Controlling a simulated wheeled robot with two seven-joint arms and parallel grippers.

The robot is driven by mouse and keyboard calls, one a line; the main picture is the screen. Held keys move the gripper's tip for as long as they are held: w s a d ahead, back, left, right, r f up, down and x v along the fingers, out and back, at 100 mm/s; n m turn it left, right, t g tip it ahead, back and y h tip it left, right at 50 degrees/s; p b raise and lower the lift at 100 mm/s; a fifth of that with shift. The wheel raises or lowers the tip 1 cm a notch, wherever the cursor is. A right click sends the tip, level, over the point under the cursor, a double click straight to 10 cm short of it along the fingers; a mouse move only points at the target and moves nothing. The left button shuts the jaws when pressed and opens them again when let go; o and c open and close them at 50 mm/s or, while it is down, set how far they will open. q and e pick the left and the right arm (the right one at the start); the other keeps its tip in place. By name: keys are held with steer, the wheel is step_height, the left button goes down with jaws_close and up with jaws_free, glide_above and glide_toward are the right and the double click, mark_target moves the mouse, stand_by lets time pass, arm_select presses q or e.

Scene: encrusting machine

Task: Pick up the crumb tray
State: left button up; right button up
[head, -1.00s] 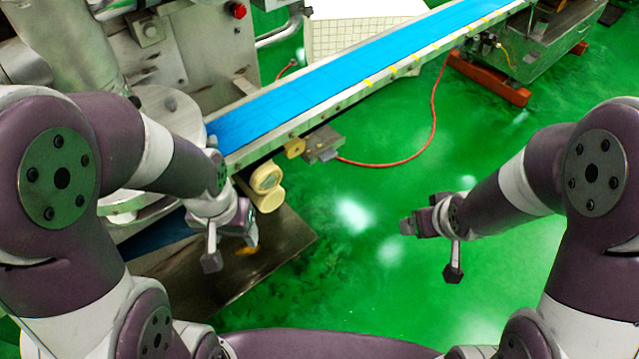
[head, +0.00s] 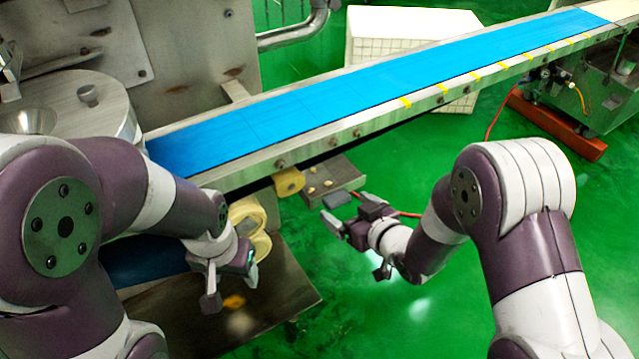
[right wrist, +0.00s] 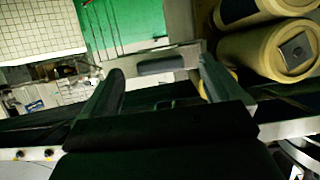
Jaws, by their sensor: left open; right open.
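The crumb tray (head: 325,176) is a small grey metal tray under the conveyor's near edge, with a few pale crumbs in it. Its dark grey handle (head: 336,199) sticks out at the near side. My right gripper (head: 345,212) is open, just in front of the handle. In the right wrist view a dark bar on a metal edge, seemingly the handle (right wrist: 160,66), shows between the open fingers (right wrist: 162,85). I cannot tell whether they touch it. My left gripper (head: 232,286) is open and empty, over a dark metal plate, well left of the tray.
The blue conveyor belt (head: 330,93) runs above the tray. Cream rollers (head: 250,225) sit left of it, also close by in the right wrist view (right wrist: 270,55). A dark metal plate (head: 270,310) lies below my left gripper. Green floor (head: 420,320) is clear at front right.

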steer(key=x, duration=0.2)
steer(key=shift+w+a+f, duration=0.15)
steer(key=shift+w, duration=0.05)
steer(key=c, duration=1.3)
